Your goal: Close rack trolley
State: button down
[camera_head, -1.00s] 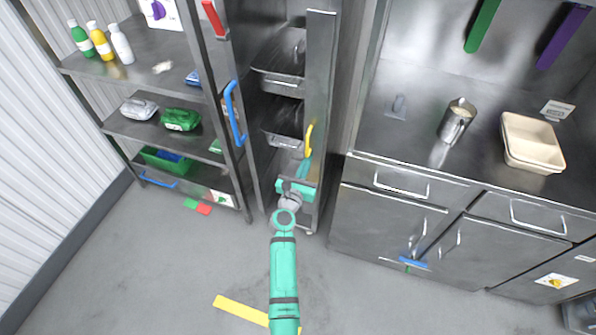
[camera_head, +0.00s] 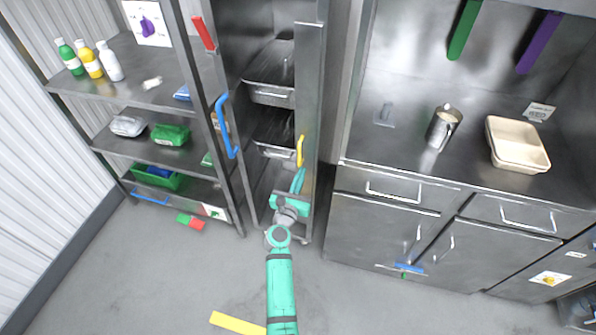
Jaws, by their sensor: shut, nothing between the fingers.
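The rack trolley (camera_head: 309,100) is a tall steel unit between the left shelves and the counter. Its narrow upright panel stands at the right of the opening and carries a yellow handle (camera_head: 300,151). Steel trays show in the opening, an upper one (camera_head: 272,95) and a lower one (camera_head: 275,150). A gap separates the panel from the left upright, so the unit looks open. My gripper (camera_head: 298,180) is shut and empty, its teal fingers just below the yellow handle and close to the panel. I cannot tell whether they touch it.
A blue handle (camera_head: 226,126) and a red handle (camera_head: 203,33) are on the left uprights. Shelves with bottles (camera_head: 90,60) and packages (camera_head: 169,135) stand left. The counter (camera_head: 400,172) stands close on the right.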

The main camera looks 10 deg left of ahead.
jog(key=s+a, duration=0.2)
jog(key=s, duration=0.9)
jog(key=shift+s+a, duration=0.2)
jog(key=shift+a, duration=0.05)
jog(key=s+d+n+t+y, duration=0.1)
jog(key=s+d+n, duration=0.5)
jog(key=s+n, duration=0.4)
jog(key=s+d+n, duration=0.5)
jog(key=s+n, duration=0.2)
jog(key=s, duration=0.5)
jog(key=s+r+n+g, duration=0.1)
jog(key=s+r+n, duration=0.2)
jog(key=s+n, duration=0.7)
jog(key=s+r+n+g+y, duration=0.1)
jog(key=s+r+n+g, duration=0.1)
jog(key=s+n, duration=0.8)
jog(key=shift+s+d+r+n+y, duration=0.35)
jog(key=shift+s+r, duration=0.1)
jog(key=shift+s, duration=0.35)
